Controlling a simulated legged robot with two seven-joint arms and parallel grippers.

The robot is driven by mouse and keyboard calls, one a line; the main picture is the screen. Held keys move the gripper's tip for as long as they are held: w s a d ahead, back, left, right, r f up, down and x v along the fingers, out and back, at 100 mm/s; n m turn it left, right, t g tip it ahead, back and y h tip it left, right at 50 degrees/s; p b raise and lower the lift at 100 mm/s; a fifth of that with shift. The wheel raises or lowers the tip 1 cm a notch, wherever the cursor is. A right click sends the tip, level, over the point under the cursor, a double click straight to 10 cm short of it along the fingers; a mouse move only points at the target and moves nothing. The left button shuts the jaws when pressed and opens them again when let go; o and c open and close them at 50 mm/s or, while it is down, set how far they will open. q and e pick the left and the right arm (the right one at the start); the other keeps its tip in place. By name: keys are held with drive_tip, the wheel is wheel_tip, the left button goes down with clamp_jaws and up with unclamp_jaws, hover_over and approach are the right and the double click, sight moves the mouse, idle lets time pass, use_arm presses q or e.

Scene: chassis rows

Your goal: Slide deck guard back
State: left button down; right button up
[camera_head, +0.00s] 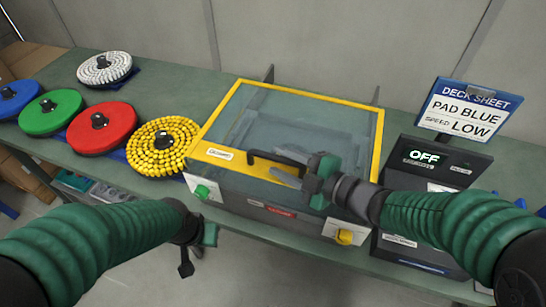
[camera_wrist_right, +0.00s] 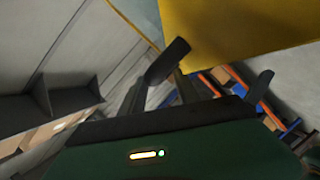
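The deck guard (camera_head: 290,113) is a clear panel in a yellow frame, lying shut over a grey box in the head view. Its black handle (camera_head: 262,156) is on the front yellow strip. My right gripper (camera_head: 280,162) is at the handle's right part, fingers apart; I cannot tell whether they touch it. In the right wrist view the open fingers (camera_wrist_right: 222,65) have a yellow surface (camera_wrist_right: 235,30) beyond them. My left gripper (camera_head: 192,252) hangs low in front of the bench, its fingers unclear.
White, red, green, blue and yellow pads (camera_head: 163,146) line the bench to the left. The box front has a green knob (camera_head: 202,192) and a yellow knob (camera_head: 345,237). A deck sheet sign (camera_head: 468,108) reads PAD BLUE, SPEED LOW, above a display (camera_head: 425,156) reading OFF.

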drive_tip(key=x, duration=0.3)
drive_tip(key=shift+d, duration=0.4)
drive_tip(key=shift+c, duration=0.4)
drive_tip(key=shift+a, duration=0.25)
clamp_jaws()
idle(0.4)
